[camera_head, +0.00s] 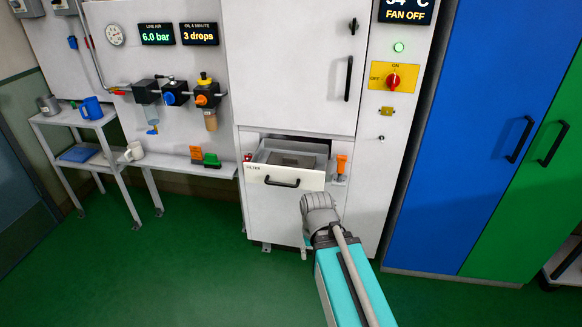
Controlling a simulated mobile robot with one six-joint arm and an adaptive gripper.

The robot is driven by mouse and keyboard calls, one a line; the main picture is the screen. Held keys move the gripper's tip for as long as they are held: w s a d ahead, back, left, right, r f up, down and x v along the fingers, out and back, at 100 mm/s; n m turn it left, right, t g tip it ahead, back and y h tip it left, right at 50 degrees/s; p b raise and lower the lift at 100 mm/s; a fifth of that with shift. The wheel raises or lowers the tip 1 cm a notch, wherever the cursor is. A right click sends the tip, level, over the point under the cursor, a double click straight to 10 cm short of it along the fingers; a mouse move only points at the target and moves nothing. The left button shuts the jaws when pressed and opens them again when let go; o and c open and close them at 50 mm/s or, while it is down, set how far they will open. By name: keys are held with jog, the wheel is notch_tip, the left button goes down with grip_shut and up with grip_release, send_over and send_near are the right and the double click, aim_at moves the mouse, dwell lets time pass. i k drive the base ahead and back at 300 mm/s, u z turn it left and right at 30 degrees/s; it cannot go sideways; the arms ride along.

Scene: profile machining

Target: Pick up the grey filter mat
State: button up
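A drawer (262,173) labelled FILTER, with a black handle, stands pulled out of the white cabinet. Inside it lies a flat grey piece (297,160), which looks like the grey filter mat; the front panel and the drawer's depth hide part of it. My gripper (319,204) is at the end of my arm, in front of and below the right end of the drawer front. I see it from behind, so its fingers are hidden. Nothing held shows.
An orange-handled part (341,164) sits right of the drawer and a red part (248,157) left of it. Blue (455,130) and green (530,200) lockers stand right. The green floor (170,260) is clear at left.

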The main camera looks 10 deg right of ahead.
aim_at(276, 159)
jog(key=z, duration=0.3)
jog(key=k, duration=0.4)
jog(key=z, duration=1)
jog(key=k, duration=0.95)
jog(key=z, duration=0.55)
jog(key=i, duration=1.55)
jog(key=u, duration=1.2)
jog(key=i, duration=0.75)
jog(key=u, duration=0.6)
